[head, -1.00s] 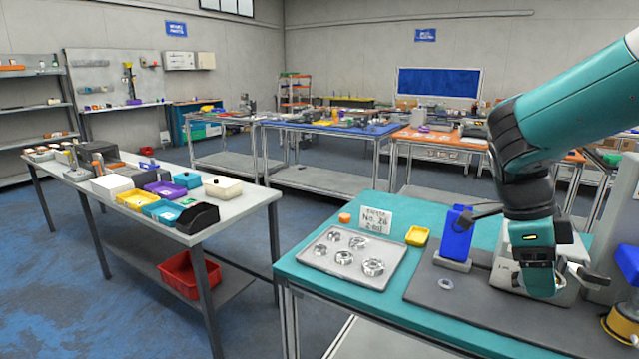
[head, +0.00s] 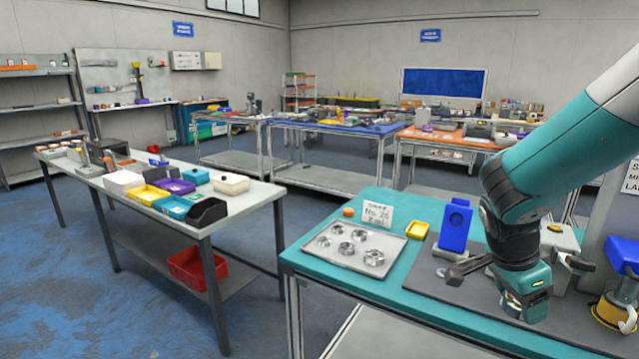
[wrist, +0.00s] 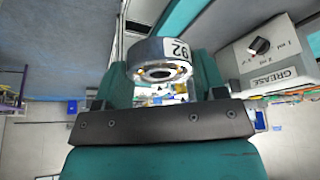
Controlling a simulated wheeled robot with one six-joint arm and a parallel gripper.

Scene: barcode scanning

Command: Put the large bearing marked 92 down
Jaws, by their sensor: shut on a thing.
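My gripper (head: 517,306) is shut on the large bearing (wrist: 160,56), a steel ring with a white label reading 92. In the wrist view the bearing sits between my two teal fingers. In the head view my gripper points down over the dark grey mat (head: 428,292) on the teal table (head: 376,306), at the right. The bearing is mostly hidden there by my gripper. I cannot tell whether it touches the mat.
A grey tray (head: 322,258) with several bearings lies left of the mat, beside a card, an orange cap and a yellow dish (head: 417,230). A grease dispenser (wrist: 270,58) stands close to my gripper.

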